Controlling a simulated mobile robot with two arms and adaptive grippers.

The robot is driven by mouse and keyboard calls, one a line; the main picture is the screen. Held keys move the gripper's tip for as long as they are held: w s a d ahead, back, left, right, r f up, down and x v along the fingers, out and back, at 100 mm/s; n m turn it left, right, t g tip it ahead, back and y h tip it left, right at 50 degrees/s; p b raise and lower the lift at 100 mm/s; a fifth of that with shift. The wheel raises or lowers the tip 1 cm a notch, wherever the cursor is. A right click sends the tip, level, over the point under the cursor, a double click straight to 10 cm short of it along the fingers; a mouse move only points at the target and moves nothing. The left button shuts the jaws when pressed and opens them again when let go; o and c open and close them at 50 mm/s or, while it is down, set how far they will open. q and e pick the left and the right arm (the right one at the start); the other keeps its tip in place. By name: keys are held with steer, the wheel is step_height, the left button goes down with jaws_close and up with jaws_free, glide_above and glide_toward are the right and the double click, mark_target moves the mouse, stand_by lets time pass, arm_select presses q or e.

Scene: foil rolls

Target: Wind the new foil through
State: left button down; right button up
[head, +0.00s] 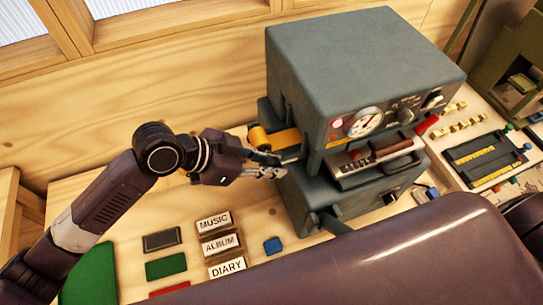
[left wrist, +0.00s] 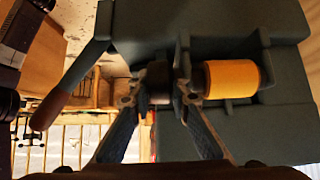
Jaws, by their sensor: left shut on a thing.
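A dark grey machine (head: 360,60) with a round gauge stands on the wooden bench. A gold foil roll (head: 260,138) sits on its left side, with a gold strip of foil (head: 287,138) running into the machine. My left gripper (head: 268,171) is at that side, just below the roll. In the left wrist view the foil roll (left wrist: 232,78) lies right of the fingers. There my left gripper (left wrist: 158,92) is shut on a dark knob (left wrist: 157,76) in line with the roll. The far side of the knob is hidden. My right gripper is not in view.
A lever with a brown grip (left wrist: 48,108) sticks out from the machine. A type tray (head: 487,158) stands right of the machine.

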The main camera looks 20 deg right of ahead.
arm_select(q)
steer(key=y, duration=0.5)
steer(key=shift+d+y, duration=0.2)
steer(key=shift+y, duration=0.1)
steer(key=shift+a+f+y, duration=0.1)
steer(key=shift+y, duration=2.1)
steer(key=shift+f, duration=0.1)
steer(key=c, duration=1.8)
jaws_free()
steer(key=r, duration=1.2)
steer(key=shift+d, duration=0.3)
